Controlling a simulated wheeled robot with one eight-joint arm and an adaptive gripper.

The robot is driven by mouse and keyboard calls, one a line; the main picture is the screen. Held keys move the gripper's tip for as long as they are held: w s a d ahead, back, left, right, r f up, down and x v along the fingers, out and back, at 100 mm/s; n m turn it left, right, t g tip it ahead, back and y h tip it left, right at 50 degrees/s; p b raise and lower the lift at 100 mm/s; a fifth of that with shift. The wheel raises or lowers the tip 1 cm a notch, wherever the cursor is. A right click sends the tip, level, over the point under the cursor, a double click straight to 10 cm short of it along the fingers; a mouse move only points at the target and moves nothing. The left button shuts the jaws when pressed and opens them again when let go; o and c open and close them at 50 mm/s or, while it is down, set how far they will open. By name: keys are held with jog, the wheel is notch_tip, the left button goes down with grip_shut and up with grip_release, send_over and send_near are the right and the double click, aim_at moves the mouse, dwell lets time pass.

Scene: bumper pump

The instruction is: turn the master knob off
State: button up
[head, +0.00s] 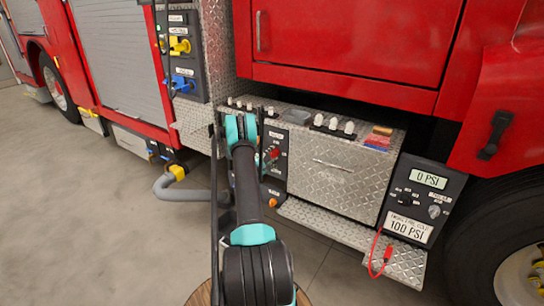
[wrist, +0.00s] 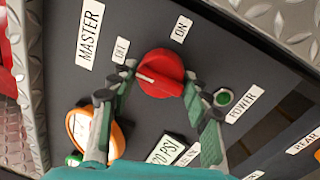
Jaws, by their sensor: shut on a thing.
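The red master knob (wrist: 160,70) sits on a dark panel (wrist: 60,85) in the wrist view. Its white pointer line points left and slightly up, nearer the OFF label (wrist: 121,50) than the ON label (wrist: 181,28). The MASTER label (wrist: 89,34) is at the upper left. My gripper (wrist: 161,77) is shut on the knob, one finger on each side. In the head view my arm covers part of the panel, and the red knob (head: 272,154) shows just right of it.
A green POWER button (wrist: 222,98) is close to the right finger. An orange-rimmed gauge (wrist: 82,125) is partly behind the left finger. In the head view a diamond-plate box (head: 338,180) stands right of the panel, with a 0 PSI display unit (head: 420,205) beyond.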

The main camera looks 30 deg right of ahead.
jog(key=shift+s+f+n, duration=0.1)
jog(key=shift+f+n, duration=0.05)
jog(key=shift+n, duration=0.25)
jog(key=o, duration=1.1)
